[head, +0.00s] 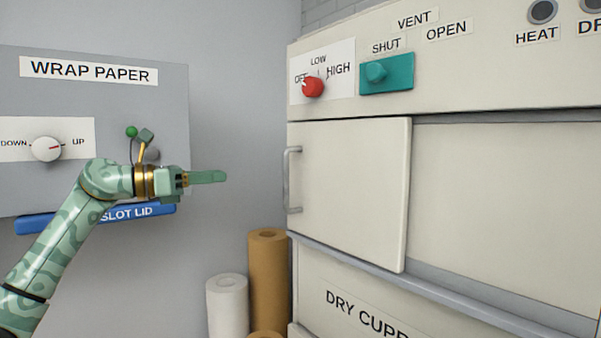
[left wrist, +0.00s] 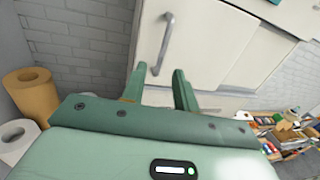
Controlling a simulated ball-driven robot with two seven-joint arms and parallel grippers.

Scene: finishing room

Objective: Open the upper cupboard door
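The upper cupboard door (head: 350,195) is a cream panel on the left of the dry cupboard's upper part. It has a grey vertical bar handle (head: 292,180) near its left edge, and the handle also shows in the left wrist view (left wrist: 163,44). The door lies across the left part of the opening, with another cream panel (head: 505,205) to its right. My left gripper (head: 222,177) is left of the handle and apart from it in the head view. In the left wrist view its two fingers (left wrist: 160,84) are spread with nothing between them. My right gripper is not in view.
Above the door are a red knob (head: 313,87) and a teal vent slider (head: 376,71). Paper rolls (head: 268,275) stand on the floor below my left gripper. A grey wrap paper panel (head: 90,105) with a blue slot lid (head: 60,220) is behind my left arm.

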